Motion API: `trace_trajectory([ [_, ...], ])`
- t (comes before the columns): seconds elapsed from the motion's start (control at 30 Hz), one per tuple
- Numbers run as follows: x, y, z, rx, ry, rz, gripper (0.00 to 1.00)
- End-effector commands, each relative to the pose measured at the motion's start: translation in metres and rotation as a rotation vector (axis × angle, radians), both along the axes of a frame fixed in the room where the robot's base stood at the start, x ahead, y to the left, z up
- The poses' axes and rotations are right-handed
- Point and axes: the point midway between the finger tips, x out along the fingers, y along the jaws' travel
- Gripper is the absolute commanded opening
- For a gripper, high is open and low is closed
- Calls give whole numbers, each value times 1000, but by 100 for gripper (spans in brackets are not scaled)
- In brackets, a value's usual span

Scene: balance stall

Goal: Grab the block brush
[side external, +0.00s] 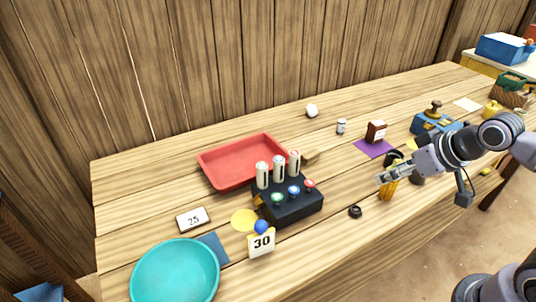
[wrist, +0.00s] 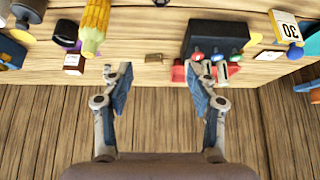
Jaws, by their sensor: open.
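A small brown block, which looks like the block brush (side external: 310,157), lies on the table just right of the red tray and behind the black box. In the wrist view the brush (wrist: 154,57) appears between and slightly beyond my fingertips, small and apart from them. Its bristles cannot be made out. My gripper (side external: 381,180) is open and empty, above the table's front part, to the right of the brush; its spread fingers also show in the wrist view (wrist: 163,72).
A black box (side external: 292,207) with white cylinders and coloured knobs stands beside the red tray (side external: 228,180). A yellow ribbed object (side external: 389,190) is just below my gripper. A black ring (side external: 355,211) lies in front.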

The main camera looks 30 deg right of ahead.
Motion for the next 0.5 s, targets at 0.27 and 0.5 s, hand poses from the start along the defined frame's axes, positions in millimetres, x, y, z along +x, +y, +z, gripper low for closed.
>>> trace_trajectory([
  [0.27,16,0,13,40,32,-59,58],
  [0.5,64,-2,39,150,128,-246,58],
])
